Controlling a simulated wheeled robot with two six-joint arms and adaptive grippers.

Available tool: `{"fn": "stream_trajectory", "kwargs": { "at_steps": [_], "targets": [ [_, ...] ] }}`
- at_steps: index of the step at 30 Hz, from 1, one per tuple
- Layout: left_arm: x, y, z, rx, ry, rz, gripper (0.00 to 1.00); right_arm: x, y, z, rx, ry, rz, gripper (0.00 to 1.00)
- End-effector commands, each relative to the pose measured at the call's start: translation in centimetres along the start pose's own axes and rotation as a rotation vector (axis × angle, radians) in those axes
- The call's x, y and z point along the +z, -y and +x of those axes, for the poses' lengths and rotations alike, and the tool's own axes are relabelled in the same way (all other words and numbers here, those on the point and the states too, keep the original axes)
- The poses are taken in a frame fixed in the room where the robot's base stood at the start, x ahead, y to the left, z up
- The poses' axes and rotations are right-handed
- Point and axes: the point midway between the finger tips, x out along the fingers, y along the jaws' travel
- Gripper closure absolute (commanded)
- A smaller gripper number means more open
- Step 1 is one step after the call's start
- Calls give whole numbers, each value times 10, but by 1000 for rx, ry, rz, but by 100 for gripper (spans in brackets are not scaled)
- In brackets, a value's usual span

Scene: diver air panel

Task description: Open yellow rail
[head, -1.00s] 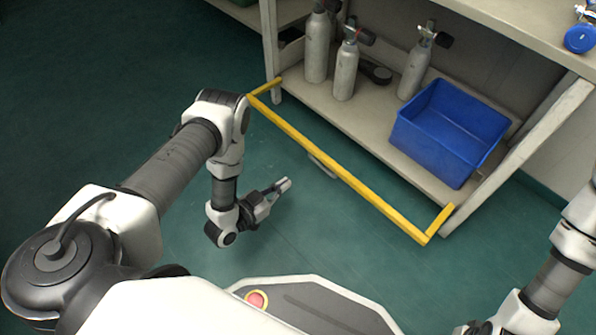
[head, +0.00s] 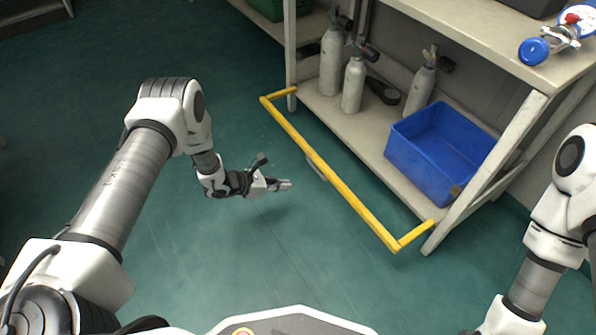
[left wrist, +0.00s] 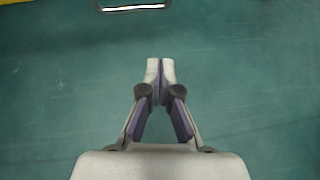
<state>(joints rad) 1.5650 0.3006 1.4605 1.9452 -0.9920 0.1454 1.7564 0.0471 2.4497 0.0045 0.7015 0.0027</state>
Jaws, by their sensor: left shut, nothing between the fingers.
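The yellow rail (head: 338,184) is a U-shaped bar sticking out from the front of the lower shelf in the head view. A grey handle (head: 317,170) hangs on it near its middle. The handle also shows at the top of the left wrist view (left wrist: 132,8), with a bit of yellow rail (left wrist: 12,2) at the top left corner. My left gripper (head: 288,185) is shut and empty, left of the handle and apart from it. It points toward the handle, and its closed fingers (left wrist: 160,64) show in the left wrist view. My right gripper is out of frame.
Several grey cylinders (head: 353,85) and a blue crate (head: 428,165) stand on the lower shelf (head: 335,112) behind the rail. A blue-knobbed valve (head: 535,51) sits on the upper top at right. The green floor (head: 230,240) before the rail is clear.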

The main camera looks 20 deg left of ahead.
Motion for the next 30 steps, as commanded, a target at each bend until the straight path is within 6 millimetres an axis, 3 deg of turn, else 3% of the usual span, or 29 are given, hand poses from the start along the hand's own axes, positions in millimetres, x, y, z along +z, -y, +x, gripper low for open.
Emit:
{"fn": "stream_trajectory", "kwargs": {
  "at_steps": [1,4,8,21,30],
  "targets": [
    [7,-26,3,74,80,-22,100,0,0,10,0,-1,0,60],
    [24,-52,0,150,167,-43,100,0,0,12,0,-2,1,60],
    [26,-55,11,155,175,-44,100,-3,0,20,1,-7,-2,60],
    [37,-67,88,153,172,-44,100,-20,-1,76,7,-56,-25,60],
    [43,-68,95,153,171,-46,100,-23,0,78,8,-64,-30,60]
  ]
}}
